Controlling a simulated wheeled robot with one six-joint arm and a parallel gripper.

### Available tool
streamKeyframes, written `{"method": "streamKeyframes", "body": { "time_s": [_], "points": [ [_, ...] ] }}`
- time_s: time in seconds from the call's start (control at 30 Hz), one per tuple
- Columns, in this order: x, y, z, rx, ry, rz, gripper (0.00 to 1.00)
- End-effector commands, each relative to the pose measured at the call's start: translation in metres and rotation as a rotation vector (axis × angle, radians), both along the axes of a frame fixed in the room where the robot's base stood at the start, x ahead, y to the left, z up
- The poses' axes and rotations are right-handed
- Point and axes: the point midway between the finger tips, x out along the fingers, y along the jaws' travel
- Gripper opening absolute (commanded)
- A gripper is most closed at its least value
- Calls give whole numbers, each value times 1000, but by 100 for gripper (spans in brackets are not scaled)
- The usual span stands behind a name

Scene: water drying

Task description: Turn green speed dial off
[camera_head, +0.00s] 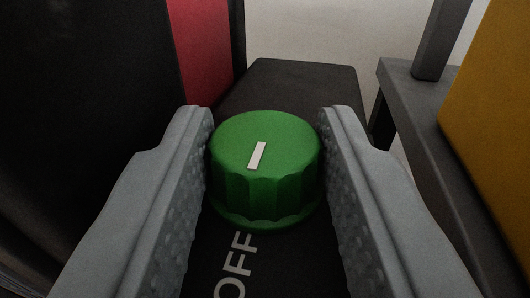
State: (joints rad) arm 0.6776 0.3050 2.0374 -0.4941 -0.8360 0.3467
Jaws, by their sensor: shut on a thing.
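The green speed dial (265,165) is a ribbed round knob with a white pointer line on its top. The line runs nearly toward and away from me, its far end leaning slightly right. White letters reading OFF (236,266) are on the dark panel on the near side of the dial, a little left of its middle. My gripper (266,125) has one grey textured finger on each side of the dial and is shut on it. The fingers hide parts of the panel to both sides.
A dark panel surface (307,85) extends behind the dial. A black body with a red strip (203,50) rises at the left. A grey frame (425,110) and a yellow surface (500,85) stand close at the right. A pale area lies beyond.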

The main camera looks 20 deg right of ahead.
Motion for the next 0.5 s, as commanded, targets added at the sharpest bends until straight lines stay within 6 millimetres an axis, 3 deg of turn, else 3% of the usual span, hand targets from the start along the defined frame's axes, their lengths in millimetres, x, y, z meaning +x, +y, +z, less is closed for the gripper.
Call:
{"method": "streamKeyframes", "body": {
  "time_s": [0.33, 0.37, 0.4, 0.5],
  "points": [
    [0, 0, 1, 0, -1, 8, 11],
    [0, 0, 1, 0, -1, 8, 36],
    [0, 0, 1, 0, 0, 8, 43],
    [0, 0, 0, 0, 0, 8, 43]
  ]
}}
